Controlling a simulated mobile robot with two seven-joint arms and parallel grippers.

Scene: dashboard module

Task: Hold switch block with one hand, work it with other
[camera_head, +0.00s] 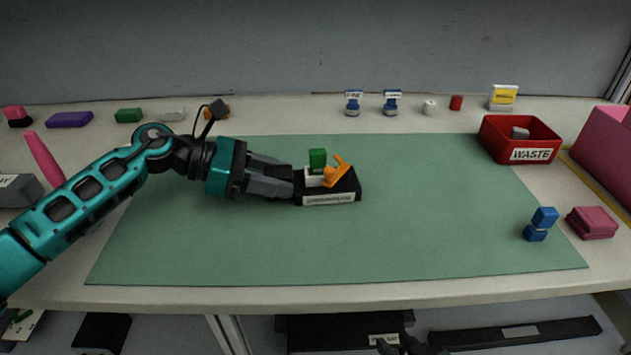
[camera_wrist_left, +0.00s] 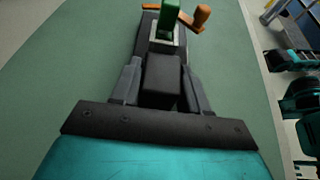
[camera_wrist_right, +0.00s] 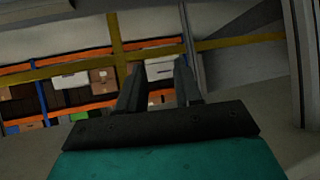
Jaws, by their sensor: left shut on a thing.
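The switch block (camera_head: 330,190) is a black box with a pale label on its front. A green block (camera_head: 317,158) stands upright on a whitish plate on its top, and an orange lever (camera_head: 337,171) slants up to the right beside it. My left gripper (camera_head: 291,184) is shut on the left end of the black box. In the left wrist view the box (camera_wrist_left: 162,82) sits between the fingers, with the green part (camera_wrist_left: 168,18) and orange lever (camera_wrist_left: 200,16) beyond them. My right gripper (camera_wrist_right: 158,78) is open and empty, away from the block, facing shelves.
The green mat (camera_head: 430,220) is mostly clear. A red WASTE bin (camera_head: 490,143) stands at the back right. Several small items line the back edge, including a purple block (camera_head: 69,119).

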